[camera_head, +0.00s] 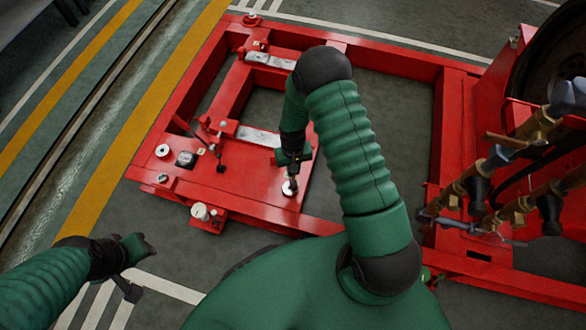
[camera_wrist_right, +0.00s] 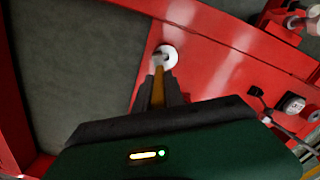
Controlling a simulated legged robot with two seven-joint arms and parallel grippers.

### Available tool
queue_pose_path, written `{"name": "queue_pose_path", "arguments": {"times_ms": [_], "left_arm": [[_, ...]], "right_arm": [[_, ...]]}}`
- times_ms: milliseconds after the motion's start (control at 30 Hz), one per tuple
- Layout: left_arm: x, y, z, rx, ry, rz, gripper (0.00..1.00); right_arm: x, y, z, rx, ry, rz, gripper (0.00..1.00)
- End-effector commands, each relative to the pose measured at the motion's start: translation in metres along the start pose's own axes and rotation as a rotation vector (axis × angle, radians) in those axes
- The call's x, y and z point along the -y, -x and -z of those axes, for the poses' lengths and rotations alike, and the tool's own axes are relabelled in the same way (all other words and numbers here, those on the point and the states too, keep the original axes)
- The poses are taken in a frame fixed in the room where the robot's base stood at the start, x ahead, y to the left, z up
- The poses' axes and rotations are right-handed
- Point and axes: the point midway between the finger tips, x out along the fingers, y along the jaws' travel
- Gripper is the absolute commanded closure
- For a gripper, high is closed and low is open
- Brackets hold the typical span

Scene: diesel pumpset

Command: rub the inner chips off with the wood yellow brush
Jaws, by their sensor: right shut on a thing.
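My right gripper (camera_head: 290,168) is above the near part of the red frame (camera_head: 250,178), shut on the brush. In the right wrist view, the brush's yellow-brown wooden handle (camera_wrist_right: 158,88) sticks out from between the dark fingers (camera_wrist_right: 158,98). The brush's end lies over a round pale opening (camera_wrist_right: 170,56) in the red plate; I cannot tell whether they touch. The same opening (camera_head: 289,189) shows below the gripper in the head view. Chips inside cannot be made out. My left gripper (camera_head: 140,268) is at the lower left, away from the frame, its jaws unclear.
Pipes and valves (camera_head: 500,160) with a large wheel (camera_head: 555,55) crowd the right. Floor with yellow lines is clear at left.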

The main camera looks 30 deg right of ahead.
Motion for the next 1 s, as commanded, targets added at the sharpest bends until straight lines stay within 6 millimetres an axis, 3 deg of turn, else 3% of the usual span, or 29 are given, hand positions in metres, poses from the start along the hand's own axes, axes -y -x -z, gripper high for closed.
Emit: {"name": "queue_pose_path", "arguments": {"times_ms": [33, 500, 833, 1000], "left_arm": [[0.000, 0.013, 0.003, 0.000, 0.000, 0.000, 0.65], [0.000, 0.062, 0.015, 0.000, 0.000, 0.000, 0.65], [0.000, 0.059, 0.014, 0.000, 0.000, 0.000, 0.65], [0.000, 0.056, 0.013, 0.000, 0.000, 0.000, 0.65]], "right_arm": [[0.000, 0.014, 0.000, 0.000, 0.000, 0.000, 1.00], [0.000, 0.067, -0.002, 0.000, 0.000, 0.000, 1.00], [0.002, 0.064, -0.001, 0.000, 0.000, 0.000, 1.00], [0.017, 0.064, 0.009, -0.001, 0.003, 0.000, 1.00]]}}
